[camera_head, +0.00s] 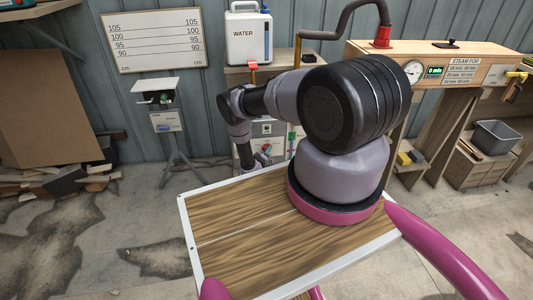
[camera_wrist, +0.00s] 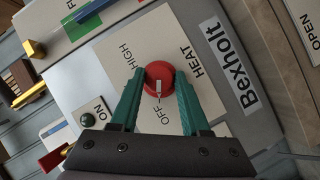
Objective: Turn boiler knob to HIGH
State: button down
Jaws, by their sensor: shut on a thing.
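In the wrist view the round red boiler knob (camera_wrist: 159,76) sits on a pale dial plate (camera_wrist: 175,35) printed HIGH, OFF and HEAT. The white mark on the knob points down the picture, toward OFF. My gripper (camera_wrist: 160,74) has its two teal fingers on either side of the knob, shut on it.
In the head view a white water can (camera_head: 248,35) stands above the boiler, and a wooden steam box (camera_head: 440,62) is at right.

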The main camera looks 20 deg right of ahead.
jog(key=m+t+y, duration=0.1)
jog(key=m+y, duration=0.3)
jog(key=m, duration=0.1)
jog(key=d+m+t+y, duration=0.1)
jog(key=m+y, duration=0.3)
jog(key=m, duration=0.1)
jog(key=m+t+y, duration=0.1)
jog(key=m+y, duration=0.3)
jog(key=m, duration=0.1)
jog(key=shift+s+d+r, duration=0.15)
jog(key=shift+d+r, duration=0.05)
dwell(1.0)
jog(key=shift+y, duration=0.4)
jog(key=shift+c, duration=1.9)
grip_release()
